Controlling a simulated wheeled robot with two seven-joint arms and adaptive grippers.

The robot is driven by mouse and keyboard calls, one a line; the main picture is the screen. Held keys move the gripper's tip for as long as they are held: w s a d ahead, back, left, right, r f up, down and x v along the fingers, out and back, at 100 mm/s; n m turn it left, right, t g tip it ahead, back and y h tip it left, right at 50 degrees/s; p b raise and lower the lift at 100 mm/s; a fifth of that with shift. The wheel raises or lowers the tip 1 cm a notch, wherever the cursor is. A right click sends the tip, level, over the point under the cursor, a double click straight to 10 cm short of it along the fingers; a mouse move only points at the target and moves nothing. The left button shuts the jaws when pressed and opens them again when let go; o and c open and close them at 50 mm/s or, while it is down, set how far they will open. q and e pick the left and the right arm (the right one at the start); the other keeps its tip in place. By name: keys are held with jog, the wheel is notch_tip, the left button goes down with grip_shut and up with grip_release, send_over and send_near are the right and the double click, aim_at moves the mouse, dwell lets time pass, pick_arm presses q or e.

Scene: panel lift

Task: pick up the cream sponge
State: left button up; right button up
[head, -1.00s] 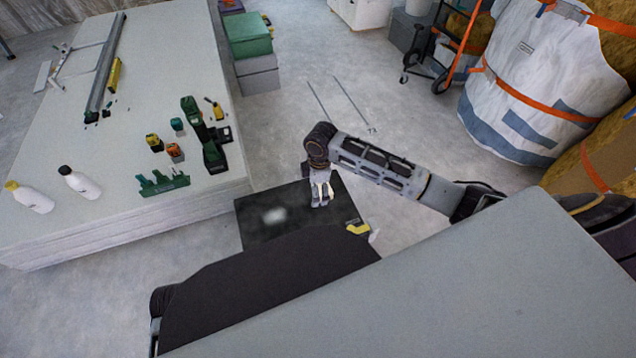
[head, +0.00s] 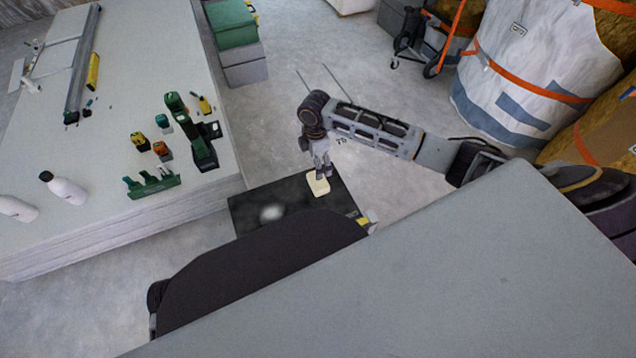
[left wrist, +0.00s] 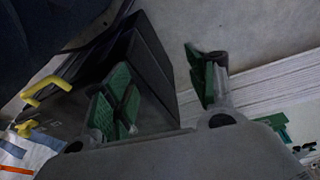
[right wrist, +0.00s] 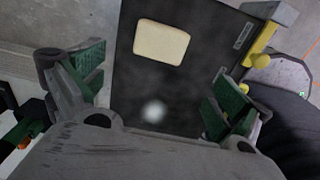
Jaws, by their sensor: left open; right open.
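The cream sponge (head: 318,185) lies on a black surface (head: 245,212) in the head view, a small pale block with rounded corners. My right gripper (head: 319,172) is just above and beside its far edge. In the right wrist view the sponge (right wrist: 162,42) lies flat beyond the fingers, and my right gripper (right wrist: 155,90) is open with nothing between its fingertips. My left gripper (left wrist: 165,85) is open and empty in the left wrist view, near the side of a dark box-like thing; it is hidden in the head view.
A pale stacked-panel table (head: 110,215) at left holds green tools (head: 200,140) and white bottles (head: 65,188). A yellow piece (right wrist: 262,45) sits at the black surface's edge. Large white bags (head: 520,80) stand at the back right. Grey floor lies between.

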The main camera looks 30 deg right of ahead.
jog(key=b, duration=0.2)
send_over(318, 183)
jog(key=w, duration=0.1)
notch_tip(318, 183, down, 7)
jog(key=shift+w+r, duration=0.1)
jog(key=shift+r, duration=0.1)
jog(key=shift+f, duration=0.65)
pick_arm(q)
jog(key=r, duration=0.3)
jog(key=shift+d+r+t, duration=0.3)
jog(key=shift+d, duration=0.05)
jog(key=shift+w, duration=0.1)
jog(key=shift+b, duration=0.3)
pick_arm(e)
jog(key=shift+f, duration=0.1)
